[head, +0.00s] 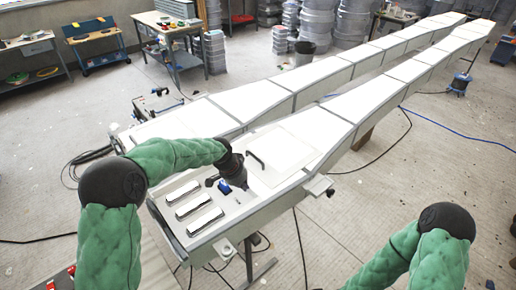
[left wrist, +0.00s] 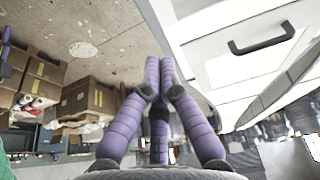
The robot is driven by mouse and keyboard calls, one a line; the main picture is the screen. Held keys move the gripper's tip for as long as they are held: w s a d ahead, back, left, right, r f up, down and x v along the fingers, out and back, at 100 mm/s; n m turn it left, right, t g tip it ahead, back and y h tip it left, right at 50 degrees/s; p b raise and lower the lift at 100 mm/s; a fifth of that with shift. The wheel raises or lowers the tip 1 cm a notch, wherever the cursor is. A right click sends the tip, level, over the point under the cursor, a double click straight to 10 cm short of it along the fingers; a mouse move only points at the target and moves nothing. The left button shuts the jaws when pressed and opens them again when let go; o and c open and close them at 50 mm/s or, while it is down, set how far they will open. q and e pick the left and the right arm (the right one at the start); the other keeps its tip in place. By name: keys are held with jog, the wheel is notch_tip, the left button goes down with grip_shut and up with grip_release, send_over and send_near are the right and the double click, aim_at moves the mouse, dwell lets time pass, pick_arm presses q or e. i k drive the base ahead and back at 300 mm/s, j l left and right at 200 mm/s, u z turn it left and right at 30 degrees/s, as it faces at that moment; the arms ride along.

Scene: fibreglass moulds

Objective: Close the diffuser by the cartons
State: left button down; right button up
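Two long white moulds lie side by side in the head view, a near one (head: 318,126) and a far one (head: 205,118). I cannot tell for sure which part is the diffuser. A flat white panel with a black bar handle (head: 255,159) lies on the near mould; the handle also shows in the left wrist view (left wrist: 262,38). My left gripper (head: 238,183) is over the near mould, just left of the handle and apart from it. In the left wrist view its purple fingers (left wrist: 160,68) meet at the tips with nothing between them. My right gripper is out of view.
Brown cartons (left wrist: 88,97) stand at the left of the left wrist view. Cables cross the floor. A workbench (head: 172,32) stands at the back.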

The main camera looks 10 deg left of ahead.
aim_at(273, 154)
jog(key=i, duration=0.95)
